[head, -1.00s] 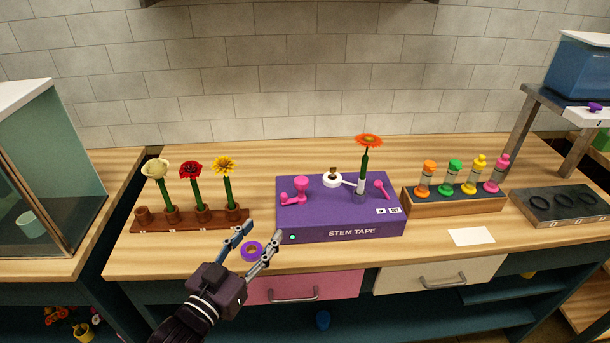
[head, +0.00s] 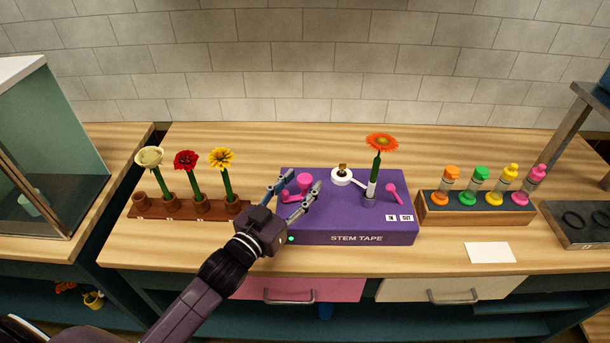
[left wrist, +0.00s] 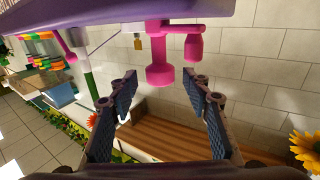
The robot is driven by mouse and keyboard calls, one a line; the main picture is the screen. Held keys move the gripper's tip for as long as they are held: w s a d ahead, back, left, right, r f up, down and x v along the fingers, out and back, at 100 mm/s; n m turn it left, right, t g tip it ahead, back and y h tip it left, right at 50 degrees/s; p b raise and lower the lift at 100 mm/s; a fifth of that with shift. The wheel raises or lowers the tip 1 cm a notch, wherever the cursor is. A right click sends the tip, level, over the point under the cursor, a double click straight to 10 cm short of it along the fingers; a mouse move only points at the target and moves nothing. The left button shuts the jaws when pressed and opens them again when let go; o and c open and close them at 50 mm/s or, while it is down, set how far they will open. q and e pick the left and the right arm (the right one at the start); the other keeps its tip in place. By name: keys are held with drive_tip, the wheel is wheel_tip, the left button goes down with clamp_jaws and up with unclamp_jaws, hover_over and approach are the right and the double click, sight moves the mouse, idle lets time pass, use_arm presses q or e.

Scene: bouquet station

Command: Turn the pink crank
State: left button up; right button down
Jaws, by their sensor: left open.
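The pink crank (head: 305,180) is on the left part of the purple stem tape box (head: 345,238). My left gripper (head: 301,183) is over the box's left end, open, with its fingers toward the crank and partly covering it. In the left wrist view, the crank's wide knob (left wrist: 160,74) shows just beyond and between the open fingertips (left wrist: 159,80). A smaller pink handle (left wrist: 195,46) sits beside it. The fingers appear apart from the crank. My right gripper is not in view.
An orange flower (head: 381,142) stands upright in the box, near the white tape roll (head: 341,177) and a pink lever (head: 392,190). Several flowers stand in a brown rack (head: 150,212) at left. A rack of coloured bottles (head: 470,213) is at right.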

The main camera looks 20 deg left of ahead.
use_arm(q)
drive_tip(key=shift+x, duration=1.25)
drive_tip(key=shift+f, duration=0.1)
drive_tip(key=c, duration=1.2)
drive_tip(key=shift+o, duration=0.2)
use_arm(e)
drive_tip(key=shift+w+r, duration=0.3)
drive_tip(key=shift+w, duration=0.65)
